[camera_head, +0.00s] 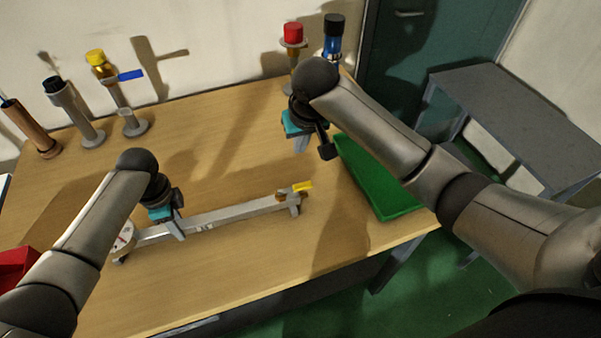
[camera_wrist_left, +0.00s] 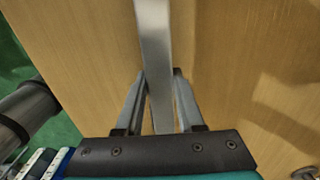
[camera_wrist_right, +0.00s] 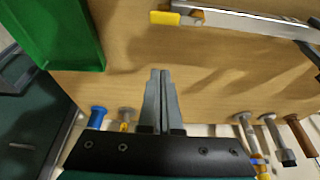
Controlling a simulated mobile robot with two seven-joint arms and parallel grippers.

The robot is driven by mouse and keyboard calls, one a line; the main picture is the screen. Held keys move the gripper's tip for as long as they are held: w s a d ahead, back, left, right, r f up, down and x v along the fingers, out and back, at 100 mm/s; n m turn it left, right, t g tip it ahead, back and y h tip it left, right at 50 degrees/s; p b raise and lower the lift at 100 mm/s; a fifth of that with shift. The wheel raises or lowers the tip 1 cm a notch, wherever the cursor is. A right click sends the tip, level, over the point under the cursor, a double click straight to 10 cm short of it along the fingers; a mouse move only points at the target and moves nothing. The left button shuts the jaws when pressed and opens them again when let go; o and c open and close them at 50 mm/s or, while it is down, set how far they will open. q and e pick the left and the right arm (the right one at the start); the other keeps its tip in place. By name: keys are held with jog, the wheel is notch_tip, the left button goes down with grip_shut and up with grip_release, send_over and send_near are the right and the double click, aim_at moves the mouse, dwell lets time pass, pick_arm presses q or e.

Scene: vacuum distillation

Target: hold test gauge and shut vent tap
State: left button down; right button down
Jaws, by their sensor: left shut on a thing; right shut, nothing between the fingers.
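The test gauge is a long grey bar (camera_head: 235,212) on the wooden table, with a round dial (camera_head: 123,236) at its left end. The vent tap with a yellow handle (camera_head: 302,187) is at its right end; the handle also shows in the right wrist view (camera_wrist_right: 165,18), roughly in line with the bar. My left gripper (camera_head: 178,232) is shut on the bar near the dial; the left wrist view shows its fingers (camera_wrist_left: 160,100) on both sides of the bar. My right gripper (camera_head: 301,146) is shut and empty above the table, behind the tap and apart from it; its fingertips (camera_wrist_right: 160,75) touch each other.
A green tray (camera_head: 376,178) lies at the table's right edge. Several capped fittings stand along the back, including a yellow-capped one with a blue handle (camera_head: 130,75) and a red-capped one (camera_head: 292,45). A red bin (camera_head: 15,265) is at the left.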

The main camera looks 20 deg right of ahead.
aim_at(295, 188)
jog(key=x, duration=1)
jog(key=shift+s+f, duration=0.1)
jog(key=shift+s, duration=1.9)
